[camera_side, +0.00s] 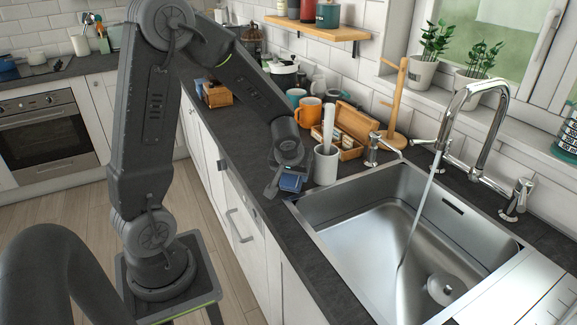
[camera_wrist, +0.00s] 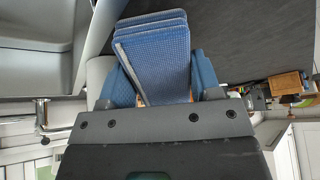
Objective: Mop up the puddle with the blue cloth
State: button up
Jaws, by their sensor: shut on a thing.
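In the wrist view, the blue cloth (camera_wrist: 155,50) shows as several stacked, finely woven layers. My gripper (camera_wrist: 160,82) is shut on the cloth, with a blue finger on each side of it. I cannot tell whether the cloth touches the worktop. I cannot make out a puddle in either view; the arm and cloth hide part of the worktop.
The steel sink (camera_side: 345,235) lies right of my gripper, with water running from the tap (camera_side: 480,95). A white cup (camera_side: 326,165) stands close behind the gripper. Mugs (camera_side: 308,111), a wooden box (camera_side: 350,133) and a wooden stand (camera_side: 396,105) line the back. The front worktop strip (camera_side: 300,240) is clear.

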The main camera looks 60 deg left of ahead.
jog(key=shift+s+a, duration=0.1)
jog(key=shift+s, duration=0.95)
jog(key=shift+s+a, duration=0.2)
jog(key=shift+a, duration=0.05)
jog(key=a, duration=0.3)
jog(key=shift+a, duration=0.2)
jog(key=a, duration=0.6)
notch_tip(320, 180, up, 2)
jog(key=shift+d+r, duration=0.1)
jog(key=shift+r, duration=2.95)
